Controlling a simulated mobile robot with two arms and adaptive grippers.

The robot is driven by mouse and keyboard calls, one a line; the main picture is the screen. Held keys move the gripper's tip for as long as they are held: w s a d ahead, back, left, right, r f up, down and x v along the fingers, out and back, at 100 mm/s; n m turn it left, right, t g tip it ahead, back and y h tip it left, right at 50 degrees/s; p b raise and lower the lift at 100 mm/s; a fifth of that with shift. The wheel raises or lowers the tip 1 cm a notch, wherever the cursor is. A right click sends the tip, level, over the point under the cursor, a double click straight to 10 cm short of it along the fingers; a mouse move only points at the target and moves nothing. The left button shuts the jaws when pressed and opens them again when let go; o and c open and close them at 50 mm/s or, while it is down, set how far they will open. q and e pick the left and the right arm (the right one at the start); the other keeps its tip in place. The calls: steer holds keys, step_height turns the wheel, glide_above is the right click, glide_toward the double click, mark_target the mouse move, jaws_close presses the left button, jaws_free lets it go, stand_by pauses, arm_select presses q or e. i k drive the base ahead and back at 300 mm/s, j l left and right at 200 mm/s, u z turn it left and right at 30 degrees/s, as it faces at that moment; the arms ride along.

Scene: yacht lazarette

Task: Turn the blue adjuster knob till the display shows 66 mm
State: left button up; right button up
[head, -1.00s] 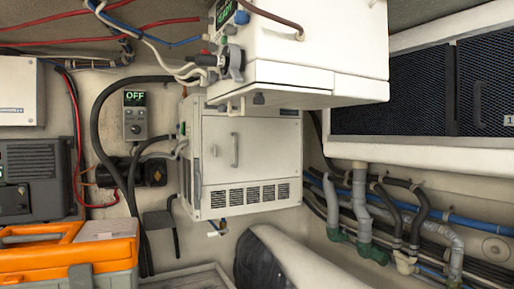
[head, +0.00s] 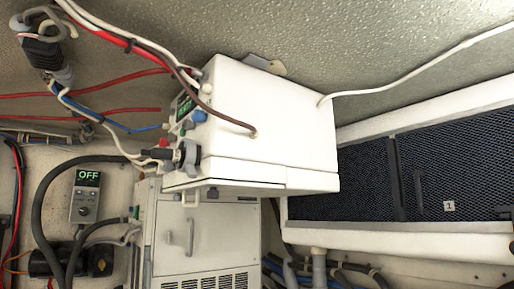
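A blue knob (head: 198,117) sits on the left side of the white upper box, seen at a steep angle. Just above and left of it, a small display (head: 184,103) shows green characters, too slanted and small to read. A small grey-green part sits below left of the knob. Neither of my grippers is in view, and nothing touches the knob.
The white upper box (head: 270,115) overhangs a lower white cabinet (head: 215,235). A grey controller reading OFF (head: 86,195) is on the left wall. Cables and a dark hanging fitting (head: 42,50) cross the upper left. A mesh panel (head: 450,165) is at right.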

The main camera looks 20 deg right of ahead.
mark_target(198, 116)
steer(key=j+z, duration=0.45)
steer(key=j, duration=0.2)
steer(key=j+z, duration=0.45)
steer(key=j, duration=0.15)
steer(key=k, duration=0.05)
